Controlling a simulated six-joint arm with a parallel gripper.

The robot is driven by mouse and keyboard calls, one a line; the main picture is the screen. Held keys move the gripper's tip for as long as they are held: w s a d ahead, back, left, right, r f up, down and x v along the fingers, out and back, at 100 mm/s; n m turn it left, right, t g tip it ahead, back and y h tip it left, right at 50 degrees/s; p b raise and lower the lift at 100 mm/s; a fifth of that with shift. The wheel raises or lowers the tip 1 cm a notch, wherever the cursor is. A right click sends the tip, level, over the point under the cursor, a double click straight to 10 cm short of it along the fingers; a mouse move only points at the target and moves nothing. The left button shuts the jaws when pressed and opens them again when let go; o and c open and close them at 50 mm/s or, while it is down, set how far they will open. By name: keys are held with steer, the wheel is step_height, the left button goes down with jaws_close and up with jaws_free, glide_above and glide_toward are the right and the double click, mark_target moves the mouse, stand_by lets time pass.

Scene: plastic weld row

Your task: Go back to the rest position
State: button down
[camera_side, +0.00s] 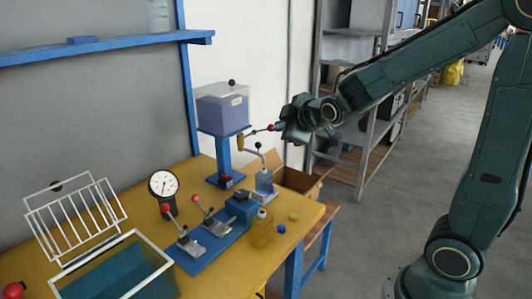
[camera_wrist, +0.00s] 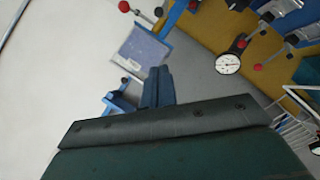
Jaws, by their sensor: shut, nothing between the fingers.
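My gripper (camera_side: 291,122) is up in the air above the far right corner of the yellow workbench (camera_side: 150,222). In the side view its fingers point left, and a red knob on a thin lever (camera_side: 271,127) shows right by its tip; I cannot tell whether they touch. In the wrist view the two dark fingers (camera_wrist: 158,86) lie together with nothing seen between them. The wide dark body of the gripper hides the lower part of that view.
A clear bin on a blue post (camera_side: 222,108) stands left of my gripper. A dial gauge (camera_side: 163,184), red-knobbed toggle clamps (camera_side: 208,224), a white wire rack (camera_side: 75,220) and a teal tank (camera_side: 118,275) are on the bench. Grey shelving (camera_side: 352,155) stands behind; open floor lies right.

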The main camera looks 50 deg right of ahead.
steer(key=s+a+m+g+y, duration=0.2)
steer(key=s+a, duration=0.3)
steer(key=s, duration=0.7)
steer(key=s+a+m+g+y, duration=0.2)
steer(key=s+a+m+g, duration=0.1)
steer(key=s, duration=0.9)
steer(key=shift+s+a+r+m+g, duration=0.2)
steer(key=shift+a+r+m+g, duration=0.25)
steer(key=shift+a+m, duration=0.45)
